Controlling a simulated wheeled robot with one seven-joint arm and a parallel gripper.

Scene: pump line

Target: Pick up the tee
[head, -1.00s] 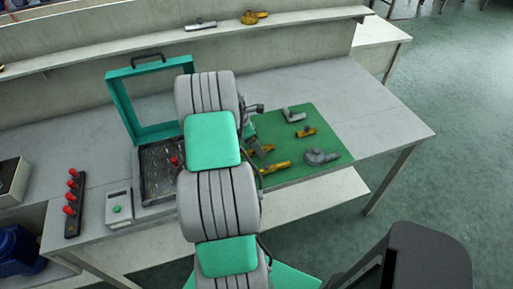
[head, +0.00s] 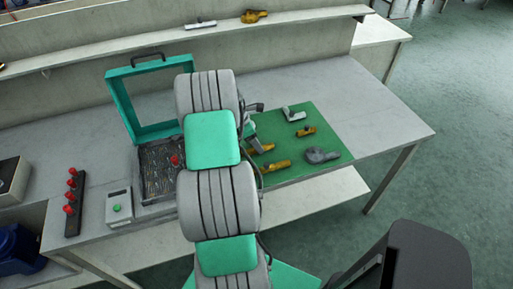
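Several pipe fittings lie on the green mat (head: 335,140) on the bench. A small brass fitting (head: 306,131) with a short stub on top looks like a tee, but it is too small to be certain. A grey bent fitting (head: 293,114) lies behind it. Two longer brass pieces (head: 276,166) lie at the mat's left, one partly hidden by my arm. A round grey part (head: 321,155) lies at the front right.
An open green case (head: 119,108) with a dark, filled tray stands left of my arm. A grey box with a green button (head: 118,208) and a strip of red knobs (head: 72,195) sit further left. The shelf holds a grey fitting (head: 200,25) and a brass fitting (head: 254,16). The bench's right end is clear.

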